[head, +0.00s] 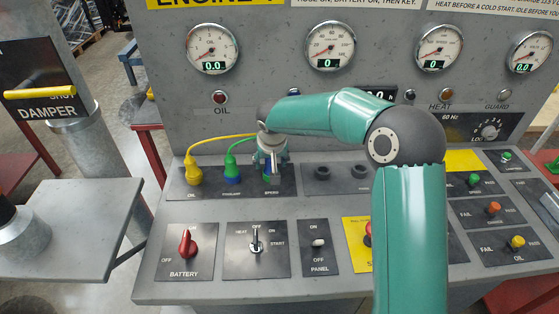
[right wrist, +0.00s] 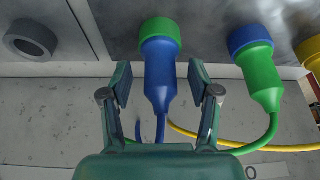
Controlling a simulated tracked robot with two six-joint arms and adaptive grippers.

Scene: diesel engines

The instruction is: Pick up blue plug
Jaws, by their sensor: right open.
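The blue plug (right wrist: 161,78) has a green collar and sits in the panel in the right wrist view. In the head view it is mostly hidden behind my right gripper (head: 271,168), at the socket labelled SPEED. In the wrist view my right gripper (right wrist: 160,85) is open, with one finger on each side of the blue plug. A gap shows between the plug and each finger. A blue cable runs from the plug, partly hidden by the gripper. My left gripper is not in view.
A green plug (head: 232,170) with a blue collar stands close beside it, then a yellow plug (head: 194,175) farther left. Their cables loop behind. Empty sockets (head: 322,173) lie to the right. A red battery switch (head: 187,243) and other switches are below.

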